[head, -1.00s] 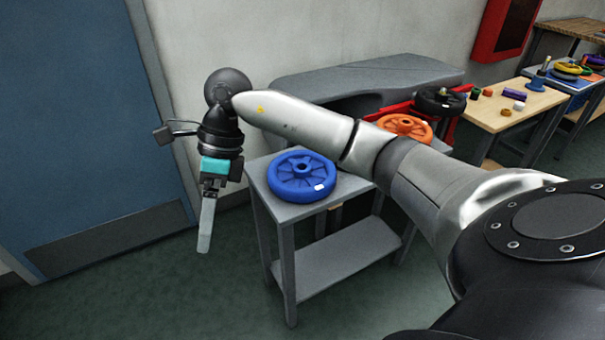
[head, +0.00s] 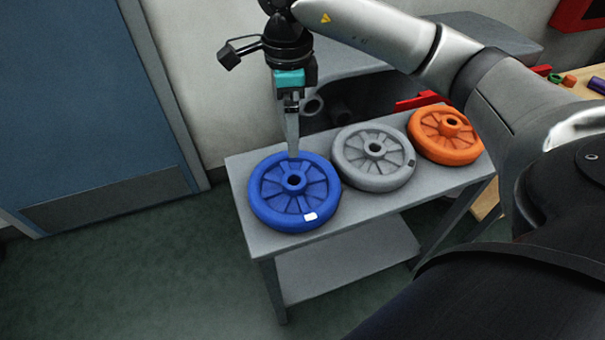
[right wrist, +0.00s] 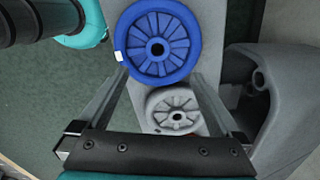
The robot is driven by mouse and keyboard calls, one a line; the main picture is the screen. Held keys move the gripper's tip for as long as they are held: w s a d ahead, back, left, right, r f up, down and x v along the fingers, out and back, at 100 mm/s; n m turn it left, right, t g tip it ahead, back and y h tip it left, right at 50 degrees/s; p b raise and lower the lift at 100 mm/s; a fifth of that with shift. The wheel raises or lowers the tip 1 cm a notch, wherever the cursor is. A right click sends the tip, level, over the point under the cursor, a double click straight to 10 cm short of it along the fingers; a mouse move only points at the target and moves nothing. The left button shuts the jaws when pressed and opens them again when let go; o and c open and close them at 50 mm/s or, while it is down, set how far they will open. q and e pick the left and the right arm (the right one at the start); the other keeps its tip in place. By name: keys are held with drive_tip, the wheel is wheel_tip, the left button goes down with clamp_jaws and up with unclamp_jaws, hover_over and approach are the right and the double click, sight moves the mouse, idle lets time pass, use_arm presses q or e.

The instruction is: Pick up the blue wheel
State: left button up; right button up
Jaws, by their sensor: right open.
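The blue wheel (head: 294,192) lies flat on the left end of a grey table, with a white tag on its rim. In the right wrist view the blue wheel (right wrist: 157,42) is at the top centre, beyond the fingertips. My right gripper (head: 292,150) points down over the wheel's far part in the head view; I cannot tell if it touches. In the right wrist view the right gripper (right wrist: 156,72) has its two fingers spread apart with nothing held between them. My left gripper is not in view.
A grey wheel (head: 374,157) and an orange wheel (head: 445,135) lie on the same grey table (head: 345,215), right of the blue wheel. A grey machine (head: 490,35) stands behind. A blue door (head: 70,100) is at left; floor before it is clear.

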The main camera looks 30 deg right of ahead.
drive_tip(key=b, duration=0.2)
approach(293, 176)
drive_tip(key=s+a, duration=0.1)
drive_tip(key=shift+s+d+f+b, duration=0.1)
drive_tip(key=shift+f+b, duration=0.25)
drive_tip(key=shift+f, duration=1.4)
drive_tip(key=shift+s+d+f+b, duration=0.1)
drive_tip(key=shift+f+b, duration=0.25)
drive_tip(key=shift+f, duration=1.4)
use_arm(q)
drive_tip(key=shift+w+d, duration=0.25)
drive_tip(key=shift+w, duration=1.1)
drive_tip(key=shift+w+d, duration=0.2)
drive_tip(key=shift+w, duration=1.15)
use_arm(e)
drive_tip(key=shift+f, duration=0.7)
clamp_jaws()
drive_tip(key=shift+w+r, duration=0.1)
